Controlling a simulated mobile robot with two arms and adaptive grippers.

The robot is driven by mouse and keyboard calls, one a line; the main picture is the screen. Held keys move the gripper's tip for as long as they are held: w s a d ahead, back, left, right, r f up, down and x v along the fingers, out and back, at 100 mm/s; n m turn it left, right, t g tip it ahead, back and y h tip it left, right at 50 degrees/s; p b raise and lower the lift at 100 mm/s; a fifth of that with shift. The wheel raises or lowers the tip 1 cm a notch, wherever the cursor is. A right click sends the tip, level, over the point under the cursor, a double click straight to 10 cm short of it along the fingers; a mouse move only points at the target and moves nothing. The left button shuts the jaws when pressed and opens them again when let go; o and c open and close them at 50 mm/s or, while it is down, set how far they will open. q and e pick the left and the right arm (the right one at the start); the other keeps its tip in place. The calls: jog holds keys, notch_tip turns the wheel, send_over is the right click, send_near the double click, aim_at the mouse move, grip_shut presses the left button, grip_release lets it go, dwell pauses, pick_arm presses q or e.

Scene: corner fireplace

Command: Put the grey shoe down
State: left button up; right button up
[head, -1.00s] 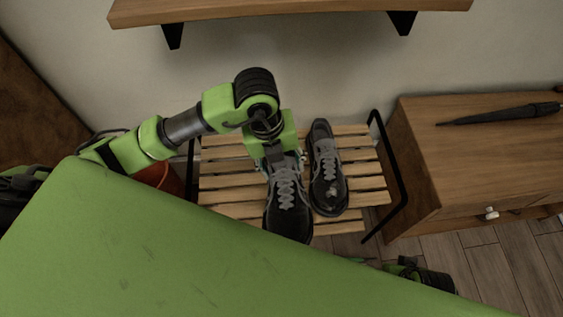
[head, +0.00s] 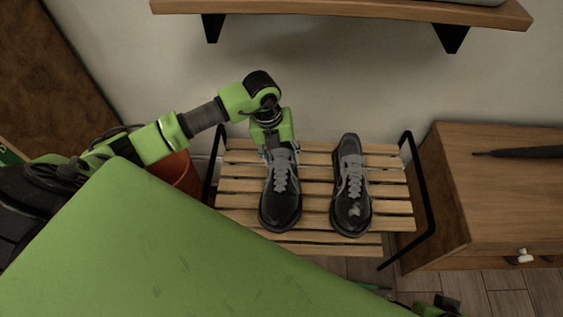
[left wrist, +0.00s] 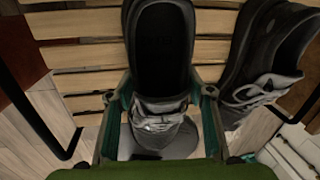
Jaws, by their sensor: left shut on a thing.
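The grey shoe (head: 280,204), dark with grey laces, is on the left of the slatted rack (head: 317,187), toe toward me. My left gripper (head: 280,153) is shut on it near the ankle opening, one finger on each side. In the left wrist view the shoe (left wrist: 160,55) lies between the fingers (left wrist: 162,98). I cannot tell whether its sole touches the slats or is just above them. A matching shoe (head: 350,190) stands on the rack to the right, apart from the held one.
A wooden cabinet (head: 455,220) with a dark umbrella (head: 520,152) on top stands to the right. A wall shelf (head: 340,10) is above. Black side frames (head: 427,190) bound the rack. A reddish container (head: 178,172) is to the left. Slats between the shoes are clear.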

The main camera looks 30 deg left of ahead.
pick_arm(q)
jog(key=shift+s+d+f, duration=0.1)
jog(key=shift+d+f, duration=0.05)
jog(key=shift+f, duration=0.9)
jog(key=o, duration=1.4)
jog(key=shift+o, duration=0.2)
pick_arm(e)
jog(key=shift+w+a+f, duration=0.1)
jog(key=shift+w+f, duration=0.15)
jog(key=shift+w, duration=0.1)
